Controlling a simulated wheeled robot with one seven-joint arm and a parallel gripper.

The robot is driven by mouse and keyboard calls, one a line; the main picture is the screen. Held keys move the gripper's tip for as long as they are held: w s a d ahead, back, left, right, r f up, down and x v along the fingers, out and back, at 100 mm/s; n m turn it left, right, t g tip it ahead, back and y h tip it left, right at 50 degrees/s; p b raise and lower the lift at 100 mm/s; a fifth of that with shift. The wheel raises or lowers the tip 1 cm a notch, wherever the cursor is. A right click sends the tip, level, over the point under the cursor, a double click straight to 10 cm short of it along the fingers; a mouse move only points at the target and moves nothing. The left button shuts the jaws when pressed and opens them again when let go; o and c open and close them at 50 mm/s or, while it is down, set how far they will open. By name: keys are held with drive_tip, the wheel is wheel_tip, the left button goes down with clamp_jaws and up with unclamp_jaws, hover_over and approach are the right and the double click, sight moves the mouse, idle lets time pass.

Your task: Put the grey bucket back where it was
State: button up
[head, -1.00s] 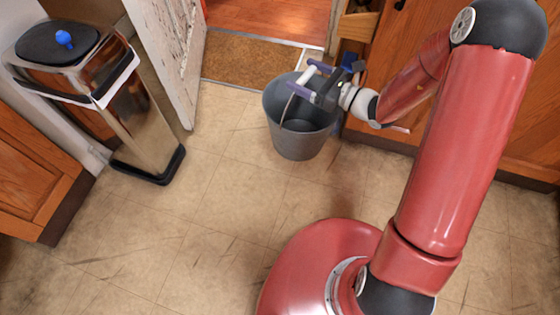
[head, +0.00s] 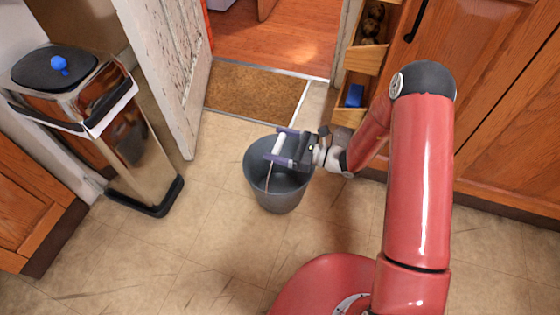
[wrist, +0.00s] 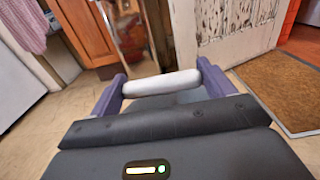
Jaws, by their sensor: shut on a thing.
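The grey bucket (head: 279,193) is in the head view, in front of the doormat, upright as far as I can tell. I cannot tell whether its base touches the floor. My gripper (head: 277,148) is above the bucket's mouth, shut on its white handle grip (head: 278,144). In the wrist view the white grip (wrist: 161,83) lies across between the two purple fingers of my gripper (wrist: 162,86). A part of the bucket's grey body shows just behind the grip; the rest is hidden by my gripper.
A shiny bin (head: 130,140) with a black lid and blue knob stands at left. A worn white door (head: 172,70) stands open beside a brown doormat (head: 255,90). Wooden cabinets (head: 480,90) and an open shelf unit (head: 368,60) are at right. The floor between the bin and bucket is clear.

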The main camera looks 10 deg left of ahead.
wheel_tip(320, 180, down, 7)
drive_tip(key=shift+b, duration=0.4)
drive_tip(key=shift+f, duration=0.2)
drive_tip(key=o, duration=1.5)
drive_tip(key=shift+r, duration=0.1)
